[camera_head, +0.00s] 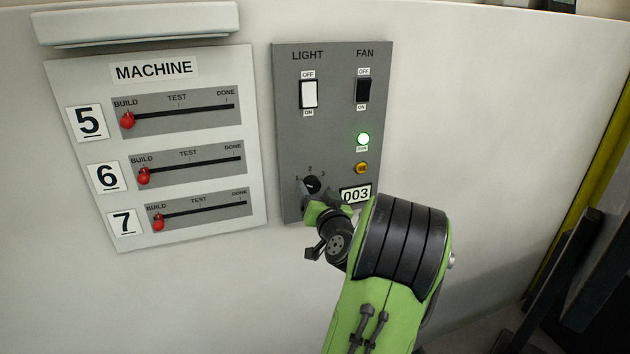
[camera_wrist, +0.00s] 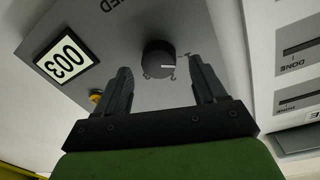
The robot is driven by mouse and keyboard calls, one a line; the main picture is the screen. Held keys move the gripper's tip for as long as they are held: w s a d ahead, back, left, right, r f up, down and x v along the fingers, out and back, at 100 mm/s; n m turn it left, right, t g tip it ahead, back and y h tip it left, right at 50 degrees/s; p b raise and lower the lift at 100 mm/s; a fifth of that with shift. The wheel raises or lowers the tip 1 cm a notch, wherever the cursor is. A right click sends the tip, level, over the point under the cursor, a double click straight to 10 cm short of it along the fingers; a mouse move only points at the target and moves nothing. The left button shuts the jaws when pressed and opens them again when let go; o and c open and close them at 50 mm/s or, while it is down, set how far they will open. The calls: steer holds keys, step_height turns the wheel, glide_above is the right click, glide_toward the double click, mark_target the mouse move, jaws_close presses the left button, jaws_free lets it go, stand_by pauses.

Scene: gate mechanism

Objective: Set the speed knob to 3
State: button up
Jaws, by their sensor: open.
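The black speed knob (camera_head: 313,184) is low on the grey LIGHT and FAN panel (camera_head: 335,130), with marks 1, 2 and 3 around it. In the wrist view, which is upside down, the knob (camera_wrist: 157,57) shows a white pointer line directed to the right, towards the mark that looks like 1. My gripper (camera_wrist: 161,69) is open, with one finger on each side of the knob and gaps between. In the head view my gripper (camera_head: 313,205) is at the panel's lower edge and partly covers the knob's surroundings. Contact cannot be told.
The display reads 003 (camera_head: 356,195), right of the knob. An orange button (camera_head: 361,168) and a lit green lamp (camera_head: 363,139) are above it. The LIGHT switch (camera_head: 309,94) and FAN switch (camera_head: 363,90) are higher. The MACHINE panel (camera_head: 160,150) with red sliders is left.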

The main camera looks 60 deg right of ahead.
steer(key=shift+x, duration=0.9)
steer(key=c, duration=1.1)
steer(key=shift+o, duration=0.2)
